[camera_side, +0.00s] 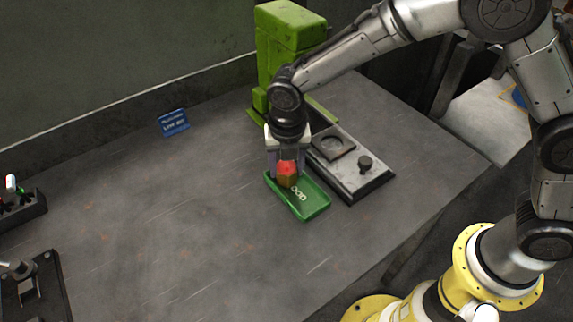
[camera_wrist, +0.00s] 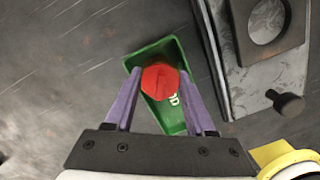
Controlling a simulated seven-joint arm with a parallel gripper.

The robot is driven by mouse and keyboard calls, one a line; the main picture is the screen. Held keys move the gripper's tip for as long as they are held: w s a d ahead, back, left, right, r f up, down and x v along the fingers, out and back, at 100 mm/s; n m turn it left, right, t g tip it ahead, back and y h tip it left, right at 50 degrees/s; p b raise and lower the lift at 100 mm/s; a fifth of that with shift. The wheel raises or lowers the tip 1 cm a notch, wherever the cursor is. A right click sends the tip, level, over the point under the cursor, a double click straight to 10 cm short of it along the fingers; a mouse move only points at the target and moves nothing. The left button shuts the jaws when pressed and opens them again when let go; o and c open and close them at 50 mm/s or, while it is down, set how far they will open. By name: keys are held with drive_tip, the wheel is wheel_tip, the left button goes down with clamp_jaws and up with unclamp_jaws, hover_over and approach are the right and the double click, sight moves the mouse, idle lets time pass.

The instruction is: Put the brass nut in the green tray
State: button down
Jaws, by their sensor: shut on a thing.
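The brass nut (camera_side: 288,180) is a six-sided block with a brownish-gold side and a bright red top. In the wrist view only its red top (camera_wrist: 160,81) shows. My gripper (camera_side: 286,172) points down and is shut on the nut, one finger on each side. In the wrist view the purple fingers of my gripper (camera_wrist: 161,76) flank it. The green tray (camera_side: 313,211) lies on the table under the nut, which is over the tray's far end. The tray also shows in the wrist view (camera_wrist: 172,123). I cannot tell whether the nut touches the tray floor.
A grey die plate (camera_side: 372,184) with a round recess and a black knob (camera_side: 365,162) lies close right of the tray. The green press (camera_side: 285,40) stands behind. A blue sign (camera_side: 173,122) stands at the back left.

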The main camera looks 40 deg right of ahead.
drive_tip(key=shift+f, duration=0.1)
drive_tip(key=shift+c, duration=1.2)
unclamp_jaws()
wheel_tip(320, 180, up, 12)
drive_tip(key=s, duration=0.1)
drive_tip(key=s+d+r+m+t, duration=0.1)
drive_tip(key=s+d+r+m, duration=0.3)
drive_tip(key=d+r+m, duration=0.25)
drive_tip(key=s+d+m+t, duration=0.1)
drive_tip(key=s+d+m, duration=0.6)
drive_tip(key=m, duration=0.5)
drive_tip(key=s+d+m+t, duration=0.2)
drive_tip(key=s+d+m, duration=0.5)
drive_tip(key=s+m, duration=0.4)
drive_tip(key=shift+s+d+f+m+y, duration=0.3)
drive_tip(key=shift+s+m, duration=0.05)
drive_tip(key=shift+s, duration=0.3)
